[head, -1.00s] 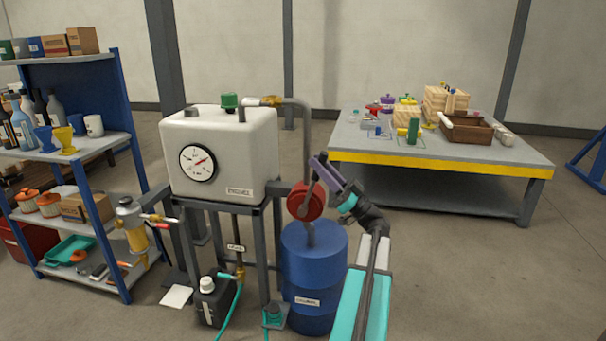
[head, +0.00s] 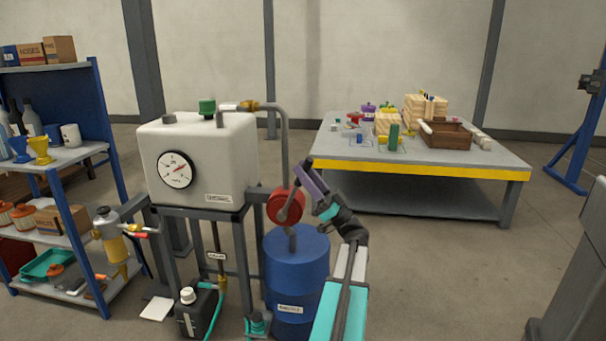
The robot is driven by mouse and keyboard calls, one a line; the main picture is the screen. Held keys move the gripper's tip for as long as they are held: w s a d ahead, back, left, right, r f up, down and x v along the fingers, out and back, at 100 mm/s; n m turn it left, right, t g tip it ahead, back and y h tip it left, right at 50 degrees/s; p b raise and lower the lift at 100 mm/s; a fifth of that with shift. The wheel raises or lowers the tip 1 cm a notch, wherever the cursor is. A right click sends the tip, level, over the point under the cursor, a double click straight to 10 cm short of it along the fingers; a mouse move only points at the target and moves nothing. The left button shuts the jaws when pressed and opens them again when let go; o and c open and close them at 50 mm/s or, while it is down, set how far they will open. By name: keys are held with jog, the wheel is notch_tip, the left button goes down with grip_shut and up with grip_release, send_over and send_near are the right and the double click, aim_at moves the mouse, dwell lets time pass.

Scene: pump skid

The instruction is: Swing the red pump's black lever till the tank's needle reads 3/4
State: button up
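The red pump (head: 281,206) sits on top of the blue drum (head: 296,262). Its dark lever (head: 294,207) slants up and slightly right from the pump's face. My gripper (head: 305,175), with a purple body, is at the lever's upper end. The lever's tip is hidden or too small to make out, so I cannot tell whether my fingers are closed on it. The white tank (head: 225,150) stands on a grey frame to the left. Its round gauge (head: 175,169) has a red needle pointing right and somewhat up; the marks are too small to read exactly.
A blue shelf (head: 113,165) with bottles and boxes stands at left. A yellow-edged workbench (head: 430,171) with blocks and a wooden tray stands behind right. A black jug (head: 197,310) is on the floor below the tank. Floor at the right is mostly open.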

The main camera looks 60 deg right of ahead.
jog(key=shift+d, duration=0.1)
dwell(0.3)
jog(key=shift+s+f, duration=0.15)
jog(key=shift+s, duration=0.05)
jog(key=p+v, duration=0.1)
jog(key=v, duration=1.2)
jog(key=shift+s+f+p, duration=0.1)
jog(key=shift+s+p, duration=0.05)
jog(key=shift+p, duration=0.15)
dwell(0.7)
